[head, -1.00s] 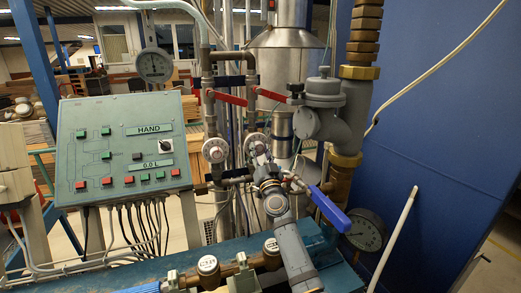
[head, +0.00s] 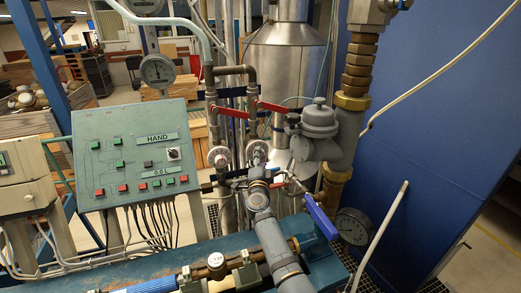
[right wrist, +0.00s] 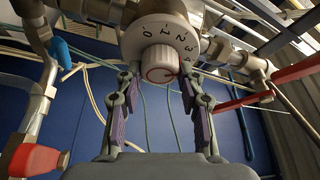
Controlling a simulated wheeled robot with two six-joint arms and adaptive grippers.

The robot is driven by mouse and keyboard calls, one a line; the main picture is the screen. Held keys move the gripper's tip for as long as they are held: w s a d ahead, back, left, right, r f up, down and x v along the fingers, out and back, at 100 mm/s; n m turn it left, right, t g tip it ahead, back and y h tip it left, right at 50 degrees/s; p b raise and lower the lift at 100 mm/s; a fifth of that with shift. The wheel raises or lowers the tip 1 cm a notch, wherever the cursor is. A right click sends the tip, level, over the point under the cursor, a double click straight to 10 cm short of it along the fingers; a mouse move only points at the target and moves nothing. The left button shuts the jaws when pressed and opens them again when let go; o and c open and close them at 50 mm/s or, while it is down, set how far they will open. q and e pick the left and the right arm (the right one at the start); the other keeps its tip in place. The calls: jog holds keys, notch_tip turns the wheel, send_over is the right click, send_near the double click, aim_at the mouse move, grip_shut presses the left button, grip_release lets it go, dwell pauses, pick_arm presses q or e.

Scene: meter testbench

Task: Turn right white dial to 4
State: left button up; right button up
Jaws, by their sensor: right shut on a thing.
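The right white dial (head: 257,150) sits on a vertical pipe behind the bench, beside the left white dial (head: 219,157). In the right wrist view, the right dial's knob (right wrist: 161,62) stands in front of a round plate with numbers from 0 upward. A red mark shows on the knob's face; I cannot tell which number it points to. My right gripper (right wrist: 160,80) is shut on this knob, one finger on each side. In the head view, my right gripper (head: 257,168) reaches the dial from below and hides its lower part. My left gripper is not in view.
Two red lever handles (head: 228,111) are above the dials. A blue lever (head: 321,220) and a pressure gauge (head: 353,226) are at the lower right. The green control panel (head: 132,150) stands at left. Pipes crowd the space around the dials.

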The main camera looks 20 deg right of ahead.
jog(key=shift+m+g+p, duration=0.45)
jog(key=shift+m+g, duration=0.25)
jog(key=shift+m, duration=0.9)
jog(key=o, duration=1.2)
